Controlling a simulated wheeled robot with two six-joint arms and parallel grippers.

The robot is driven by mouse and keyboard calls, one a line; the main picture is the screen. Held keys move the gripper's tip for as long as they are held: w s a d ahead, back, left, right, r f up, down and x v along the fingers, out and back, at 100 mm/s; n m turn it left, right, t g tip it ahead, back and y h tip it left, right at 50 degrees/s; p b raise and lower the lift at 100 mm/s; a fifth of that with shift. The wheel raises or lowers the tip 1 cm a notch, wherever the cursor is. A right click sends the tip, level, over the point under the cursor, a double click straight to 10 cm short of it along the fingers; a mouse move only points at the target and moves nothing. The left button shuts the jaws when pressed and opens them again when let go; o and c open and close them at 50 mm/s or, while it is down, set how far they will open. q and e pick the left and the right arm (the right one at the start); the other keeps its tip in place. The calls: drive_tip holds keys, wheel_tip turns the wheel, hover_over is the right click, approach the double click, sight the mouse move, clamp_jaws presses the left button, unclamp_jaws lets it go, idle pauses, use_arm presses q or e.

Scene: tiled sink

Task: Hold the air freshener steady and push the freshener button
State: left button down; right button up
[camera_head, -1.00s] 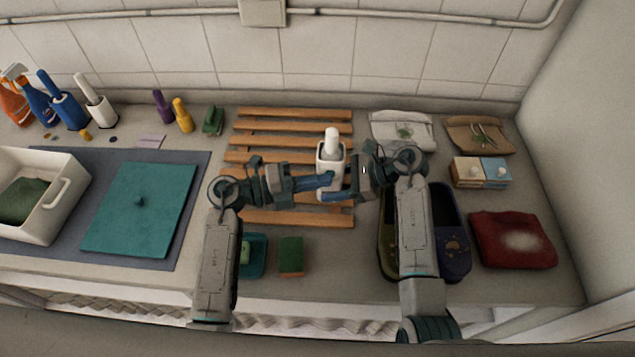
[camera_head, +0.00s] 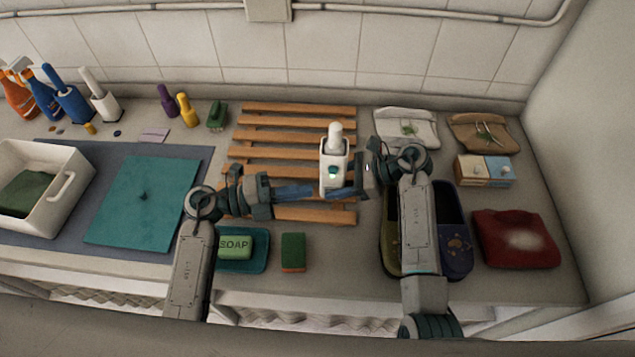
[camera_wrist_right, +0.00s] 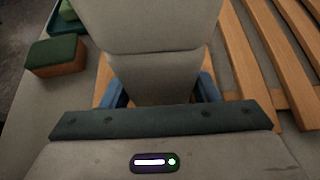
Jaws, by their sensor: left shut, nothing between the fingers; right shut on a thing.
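The air freshener (camera_head: 333,158) is a white upright bottle with a rounded top, standing on the wooden slatted rack (camera_head: 290,122). Its green button (camera_head: 333,170) shows on the front. My right gripper (camera_head: 347,190) is shut on the freshener from the right side. In the right wrist view the pale freshener body (camera_wrist_right: 160,65) fills the space between the blue fingers (camera_wrist_right: 163,92). My left gripper (camera_head: 311,190) is shut and empty, its blue fingertips just left of the freshener's lower front, below the button.
A soap dish with green soap (camera_head: 235,246) and a sponge (camera_head: 293,252) lie in front of the rack. A two-part dark container (camera_head: 455,235) sits under my right arm. A red cloth (camera_head: 515,238) lies at right. A white basin (camera_head: 40,165) is at far left.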

drive_tip(key=shift+w+a, duration=0.1)
drive_tip(key=shift+w, duration=0.05)
drive_tip(key=shift+r, duration=0.1)
use_arm(q)
drive_tip(key=v, duration=0.5)
drive_tip(key=shift+a, duration=0.25)
use_arm(e)
drive_tip(key=o, duration=0.8)
drive_tip(key=shift+o, duration=0.2)
drive_tip(key=v, duration=1.2)
